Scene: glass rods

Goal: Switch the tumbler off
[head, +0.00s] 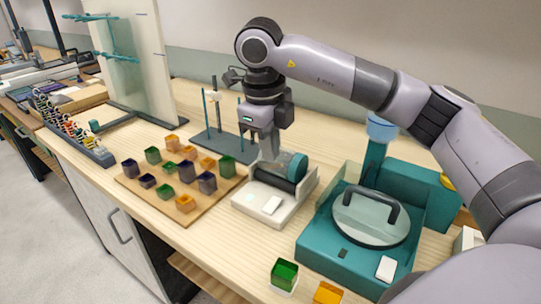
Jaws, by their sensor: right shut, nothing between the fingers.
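The tumbler (246,208) is a white base with a teal and dark drum (290,170) lying across it, near the middle of the bench. A pale rocker switch (271,205) sits on the front of its base. My right gripper (267,155) points down just behind and above the left part of the drum, with its fingers shut and empty. The fingertips are partly lost against the drum, so I cannot tell whether they touch it. The switch is clear of the gripper. I cannot tell the switch's position. My left gripper is not in view.
Right of the tumbler stands a teal machine (318,250) with a round handled lid and its own white switch (386,269). A wooden board (205,211) with several coloured glass blocks lies to the left. A teal rod stand (215,140) is behind. Two glass blocks lie at the front edge.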

